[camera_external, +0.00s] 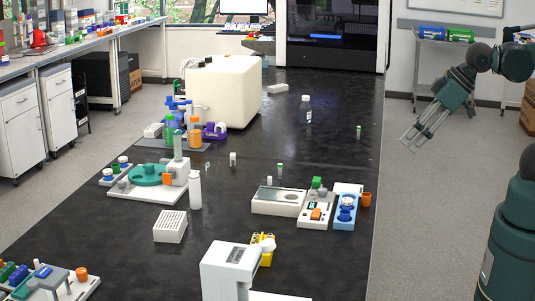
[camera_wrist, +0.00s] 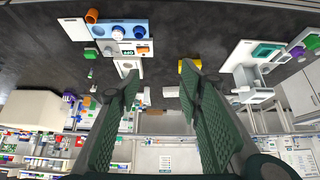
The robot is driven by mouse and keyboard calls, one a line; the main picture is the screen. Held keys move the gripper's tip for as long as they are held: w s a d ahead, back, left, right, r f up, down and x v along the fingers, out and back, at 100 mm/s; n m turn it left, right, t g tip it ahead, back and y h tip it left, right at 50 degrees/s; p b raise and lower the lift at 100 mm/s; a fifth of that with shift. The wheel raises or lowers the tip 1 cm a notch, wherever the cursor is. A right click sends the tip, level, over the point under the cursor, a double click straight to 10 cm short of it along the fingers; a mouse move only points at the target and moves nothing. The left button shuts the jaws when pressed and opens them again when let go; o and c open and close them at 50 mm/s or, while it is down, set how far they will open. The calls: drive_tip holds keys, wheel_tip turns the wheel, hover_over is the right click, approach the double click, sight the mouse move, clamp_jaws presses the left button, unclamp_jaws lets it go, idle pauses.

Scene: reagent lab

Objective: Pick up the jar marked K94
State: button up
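No marking K94 can be read in either view, so I cannot tell which container is the jar. A clear bottle with a white cap and label (camera_external: 306,110) stands upright on the black bench, towards the back. Small green-capped vials stand at the right edge (camera_external: 358,132) and mid-bench (camera_external: 280,170). A small white-capped container (camera_external: 232,159) stands left of the middle. My gripper (camera_external: 409,146) hangs in the air right of the bench, apart from all of these. In the wrist view its fingers (camera_wrist: 160,85) are spread with nothing between them.
A cream machine (camera_external: 225,91) stands on the left of the bench. Devices with a blue-topped unit (camera_external: 345,205) and an orange cup (camera_external: 366,199) stand front right. A white rack (camera_external: 170,226) and a tall white cylinder (camera_external: 195,190) stand front left. The back middle bench is mostly clear.

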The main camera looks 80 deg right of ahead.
drive_tip(key=shift+w, duration=0.15)
idle(0.3)
drive_tip(key=n+g, duration=0.7)
drive_tip(key=n, duration=0.6)
hover_over(348, 200)
wheel_tip(348, 200, down, 20)
drive_tip(key=shift+w+d+f+n+p, duration=0.15)
drive_tip(key=shift+d+f+n+p, duration=0.15)
drive_tip(key=shift+f, duration=0.2)
drive_tip(key=shift+a+f, duration=0.1)
drive_tip(key=shift+f, duration=1.2)
drive_tip(key=shift+f+b, duration=0.4)
drive_tip(key=shift+f, duration=2.2)
